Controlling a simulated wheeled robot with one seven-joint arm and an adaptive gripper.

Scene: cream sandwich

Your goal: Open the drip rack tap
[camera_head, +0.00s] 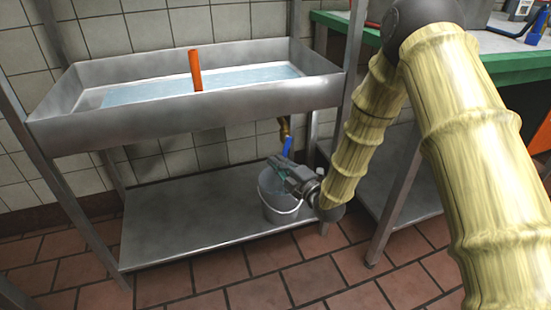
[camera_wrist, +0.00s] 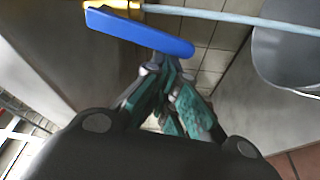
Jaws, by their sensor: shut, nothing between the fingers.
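The brass tap (camera_head: 284,126) hangs under the metal basin (camera_head: 190,122), with its blue handle (camera_head: 287,146) pointing down in the head view. In the wrist view the blue handle (camera_wrist: 138,32) lies across the top, just beyond the fingertips, with part of the brass tap (camera_wrist: 125,5) at the edge. A thin pale blue strip (camera_wrist: 230,17), looking like a water stream, runs from the tap toward the bucket. My gripper (camera_head: 279,167) is shut and empty below the handle; its teal-padded fingers (camera_wrist: 168,88) converge near it. I cannot tell whether they touch it.
A grey bucket (camera_head: 282,210) stands on the lower metal shelf (camera_head: 190,232) under the tap; it also shows in the wrist view (camera_wrist: 290,62). An orange upright piece (camera_head: 195,70) stands at the basin. Metal legs and a green-edged counter (camera_head: 335,22) are close to my arm.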

